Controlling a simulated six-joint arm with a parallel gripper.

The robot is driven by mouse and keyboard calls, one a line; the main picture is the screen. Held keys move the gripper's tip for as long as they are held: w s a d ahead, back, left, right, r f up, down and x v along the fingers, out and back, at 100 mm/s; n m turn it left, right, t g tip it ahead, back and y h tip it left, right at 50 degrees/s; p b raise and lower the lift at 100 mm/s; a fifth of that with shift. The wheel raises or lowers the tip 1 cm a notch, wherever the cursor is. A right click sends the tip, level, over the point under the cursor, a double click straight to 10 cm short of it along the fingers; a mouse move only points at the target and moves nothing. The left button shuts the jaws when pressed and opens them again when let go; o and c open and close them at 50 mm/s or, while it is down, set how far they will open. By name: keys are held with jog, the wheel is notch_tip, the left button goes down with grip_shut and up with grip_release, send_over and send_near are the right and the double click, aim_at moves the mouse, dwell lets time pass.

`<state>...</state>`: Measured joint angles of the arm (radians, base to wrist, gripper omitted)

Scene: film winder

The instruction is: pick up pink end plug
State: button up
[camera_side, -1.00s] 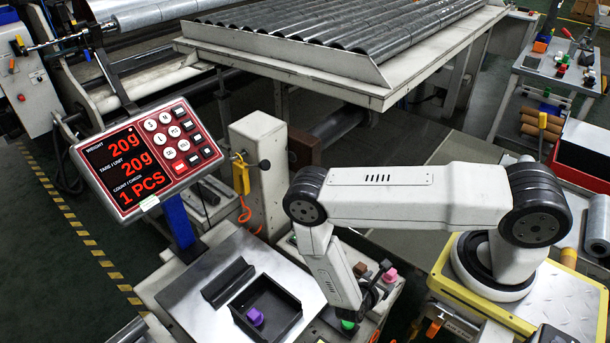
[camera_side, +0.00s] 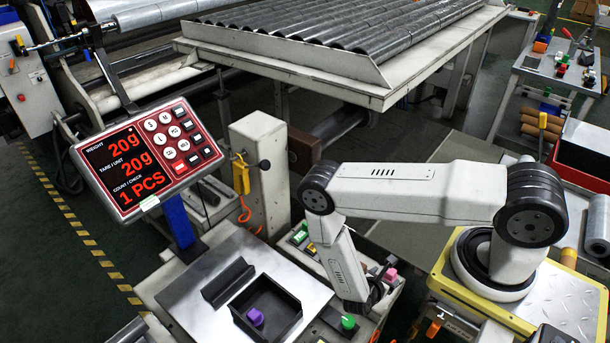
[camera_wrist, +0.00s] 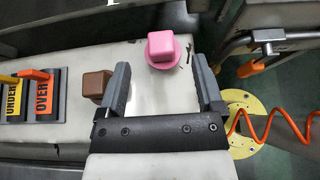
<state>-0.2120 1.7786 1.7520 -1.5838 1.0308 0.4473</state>
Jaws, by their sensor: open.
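The pink end plug (camera_wrist: 160,46) has a square head on a round flange. It stands on the pale bench top, beyond my fingertips and roughly between their lines. It also shows in the side view (camera_side: 391,275), just right of my wrist. My gripper (camera_wrist: 160,66) is open, with one dark finger at each side and nothing between them. In the side view my gripper's fingers are largely hidden behind the wrist, close to the pink plug.
A brown plug (camera_wrist: 95,84) stands just left of my left finger. A green plug (camera_side: 348,321) sits below my wrist. A purple plug (camera_side: 256,317) lies in the black tray (camera_side: 284,325) on the scale. An orange coiled cord (camera_wrist: 265,127) hangs at right.

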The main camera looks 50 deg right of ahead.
aim_at(392, 270)
jog(key=shift+x, duration=1.9)
grip_shut()
jog(key=shift+r, duration=0.2)
jog(key=shift+r, duration=0.8)
jog(key=s+a+r, duration=0.6)
jog(key=s+r, duration=0.5)
jog(key=s, duration=0.1)
jog(key=shift+s, duration=0.3)
